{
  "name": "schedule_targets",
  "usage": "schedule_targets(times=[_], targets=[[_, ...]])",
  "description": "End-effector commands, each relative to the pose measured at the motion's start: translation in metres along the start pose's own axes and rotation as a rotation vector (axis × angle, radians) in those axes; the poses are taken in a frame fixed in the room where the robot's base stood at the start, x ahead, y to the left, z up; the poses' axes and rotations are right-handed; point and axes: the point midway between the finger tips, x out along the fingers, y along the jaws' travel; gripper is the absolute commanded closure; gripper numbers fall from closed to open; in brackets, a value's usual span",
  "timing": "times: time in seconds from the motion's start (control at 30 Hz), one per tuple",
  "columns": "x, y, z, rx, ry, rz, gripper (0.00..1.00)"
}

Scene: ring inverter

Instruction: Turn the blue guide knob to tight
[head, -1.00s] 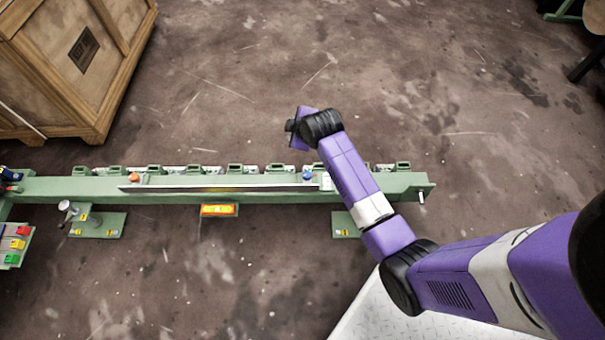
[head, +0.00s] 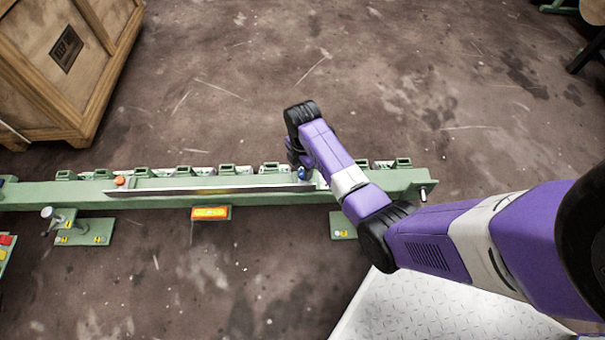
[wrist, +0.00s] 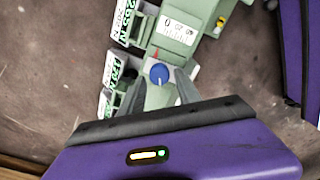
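The blue guide knob (head: 302,174) sits on top of the green rail near its right end, partly hidden by my arm in the head view. In the wrist view the blue knob (wrist: 159,74) is a round cap with a pale pointer line. My gripper (wrist: 160,80) has its two grey fingers apart, one on each side of the knob, with a visible gap to it. I cannot tell how far above the knob the fingertips are. In the head view the fingers are mostly hidden behind my wrist.
The long green rail (head: 75,194) runs across the head view. An orange knob (head: 120,181) sits at its left. A white printed scale (wrist: 180,30) lies beyond the blue knob in the wrist view. A wooden crate (head: 60,75) stands at upper left. Open floor surrounds the rail.

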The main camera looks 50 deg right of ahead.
Motion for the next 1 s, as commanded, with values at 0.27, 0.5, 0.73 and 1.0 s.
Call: schedule_targets(times=[0.27,0.5,0.73,1.0], targets=[[0.021,0.001,0.000,0.001,0.000,0.002,0.60],[0.021,0.001,0.000,0.001,0.000,0.002,0.60],[0.021,0.001,0.000,0.001,0.000,0.002,1.00],[0.019,0.000,0.000,0.022,0.000,0.000,1.00]])
